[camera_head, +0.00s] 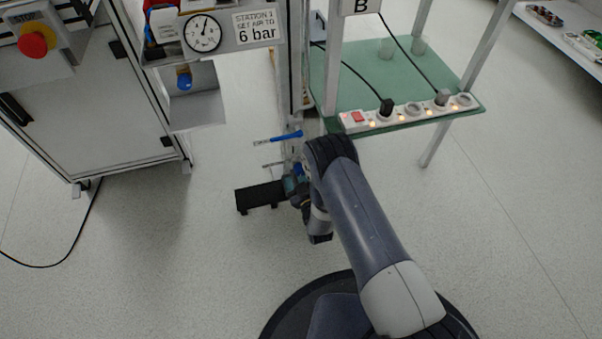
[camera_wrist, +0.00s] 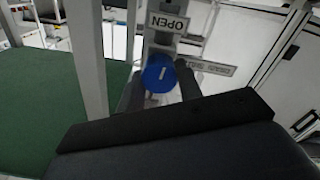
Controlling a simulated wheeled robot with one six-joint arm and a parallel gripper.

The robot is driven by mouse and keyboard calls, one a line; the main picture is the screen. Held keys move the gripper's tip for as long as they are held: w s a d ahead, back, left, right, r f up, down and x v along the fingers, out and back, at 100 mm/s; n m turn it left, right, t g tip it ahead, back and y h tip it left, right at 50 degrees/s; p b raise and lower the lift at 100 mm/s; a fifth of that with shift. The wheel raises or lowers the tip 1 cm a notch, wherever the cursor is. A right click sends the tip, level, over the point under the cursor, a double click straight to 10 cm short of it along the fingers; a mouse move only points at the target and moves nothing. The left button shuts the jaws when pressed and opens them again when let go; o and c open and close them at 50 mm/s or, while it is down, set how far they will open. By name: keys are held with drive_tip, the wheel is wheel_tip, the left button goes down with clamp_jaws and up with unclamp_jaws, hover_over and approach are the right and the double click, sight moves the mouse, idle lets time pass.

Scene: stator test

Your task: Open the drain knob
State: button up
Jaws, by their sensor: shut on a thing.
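The blue round knob (camera_wrist: 158,75) with a short white mark is between the two dark fingers of my gripper (camera_wrist: 160,88) in the wrist view. The gripper is shut on it. The white mark runs roughly up and down in that picture. In the head view, my arm reaches to the post by the green table, and the gripper end is largely hidden behind the arm.
A blue lever (camera_head: 287,135) is on the post above my wrist. The green table (camera_head: 365,72) with a lit power strip (camera_head: 410,112) stands close on the right. A cabinet with a gauge (camera_head: 203,33) and a red button (camera_head: 36,41) is left.

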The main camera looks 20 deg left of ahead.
drive_tip(key=shift+n, duration=0.6)
drive_tip(key=o, duration=1)
